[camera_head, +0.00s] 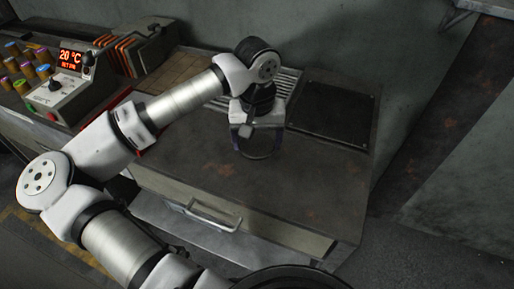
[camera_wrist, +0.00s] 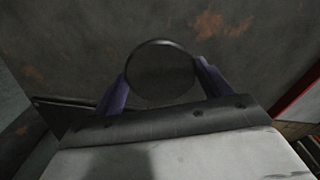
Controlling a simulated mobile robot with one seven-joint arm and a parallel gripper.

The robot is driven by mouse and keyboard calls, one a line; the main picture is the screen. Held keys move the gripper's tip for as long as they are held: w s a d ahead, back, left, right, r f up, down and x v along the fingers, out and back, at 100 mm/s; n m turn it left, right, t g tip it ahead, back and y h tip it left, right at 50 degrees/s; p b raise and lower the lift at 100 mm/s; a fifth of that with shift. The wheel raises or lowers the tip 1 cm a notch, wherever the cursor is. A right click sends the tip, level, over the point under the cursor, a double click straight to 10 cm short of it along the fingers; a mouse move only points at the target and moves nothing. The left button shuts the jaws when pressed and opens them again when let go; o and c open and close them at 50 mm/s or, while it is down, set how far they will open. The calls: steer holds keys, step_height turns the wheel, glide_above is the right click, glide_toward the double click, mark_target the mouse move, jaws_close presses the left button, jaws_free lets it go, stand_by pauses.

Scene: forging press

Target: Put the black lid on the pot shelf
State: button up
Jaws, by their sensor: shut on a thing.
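The black lid (camera_wrist: 160,70) shows in the wrist view as a dark round disc between the two purple fingers. My gripper (camera_head: 258,153) is shut on it, with a finger at each side of its rim. In the head view my gripper points down over the brown worktop (camera_head: 302,182), near its middle; the lid is hard to make out there. The gap between lid and worktop is hard to judge. A piece of a metal shelf (camera_head: 478,6) shows at the top right corner; I cannot tell whether it is the pot shelf.
A dark square plate (camera_head: 337,107) lies on the worktop at right, beside a slatted grille (camera_head: 289,84). A control box (camera_head: 67,95) with a red display and several coloured knobs stand at left. A drawer handle (camera_head: 207,214) juts from the front. The worktop's front right is clear.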

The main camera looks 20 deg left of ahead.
mark_target(257, 145)
step_height(257, 145, down, 4)
steer(key=shift+f+p, duration=0.1)
steer(key=shift+p, duration=0.3)
steer(key=shift+f+b, duration=0.2)
steer(key=shift+b, duration=0.2)
steer(key=o, duration=1)
steer(key=shift+r, duration=0.1)
steer(key=shift+r, duration=0.1)
